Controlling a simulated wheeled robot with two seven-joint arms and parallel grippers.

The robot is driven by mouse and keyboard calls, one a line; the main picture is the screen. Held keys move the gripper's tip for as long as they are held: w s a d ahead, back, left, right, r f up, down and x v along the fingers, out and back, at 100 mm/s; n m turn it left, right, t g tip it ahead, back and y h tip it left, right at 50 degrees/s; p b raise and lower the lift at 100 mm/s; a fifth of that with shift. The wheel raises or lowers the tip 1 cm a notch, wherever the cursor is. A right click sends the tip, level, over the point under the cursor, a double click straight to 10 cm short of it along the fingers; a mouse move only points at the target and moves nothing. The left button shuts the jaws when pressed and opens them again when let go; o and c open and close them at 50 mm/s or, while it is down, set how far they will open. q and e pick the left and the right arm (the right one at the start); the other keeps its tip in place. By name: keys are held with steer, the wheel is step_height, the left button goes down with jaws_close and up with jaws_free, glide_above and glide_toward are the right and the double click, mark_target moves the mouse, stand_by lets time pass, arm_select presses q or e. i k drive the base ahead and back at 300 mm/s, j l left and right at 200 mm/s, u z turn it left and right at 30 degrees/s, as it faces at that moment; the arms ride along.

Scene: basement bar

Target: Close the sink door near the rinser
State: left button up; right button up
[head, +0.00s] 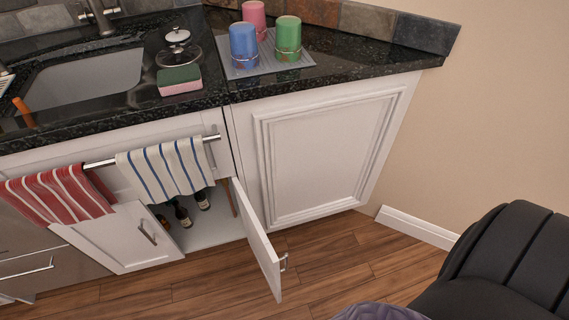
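The right sink cabinet door (259,240) is white and stands open, swung outward from its hinge side on the right. Its metal handle (284,262) is on the free edge, low over the floor. The left sink door (115,238) has a metal handle (147,233) and looks shut. Several dark bottles (183,213) stand in the open cabinet. On the counter above, a grey tray (240,71), possibly the rinser, holds a blue, a green and a pink cup. Neither of my grippers is in view.
A towel bar (100,163) with a red striped towel (60,193) and a blue striped towel (165,170) crosses above the opening. The wooden floor (340,260) by the door is clear. A black padded object (510,260) fills the lower right.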

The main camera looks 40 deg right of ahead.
mark_target(268, 258)
steer(key=l+u, duration=0.15)
steer(key=l, duration=0.35)
steer(key=k+l+u, duration=0.15)
steer(key=l, duration=0.35)
steer(key=k+l+u, duration=0.1)
steer(key=l, duration=0.4)
steer(key=k+l+u, duration=0.15)
steer(key=l, duration=0.3)
steer(key=k+l+u, duration=0.15)
steer(key=k+l, duration=0.2)
steer(key=l, duration=0.1)
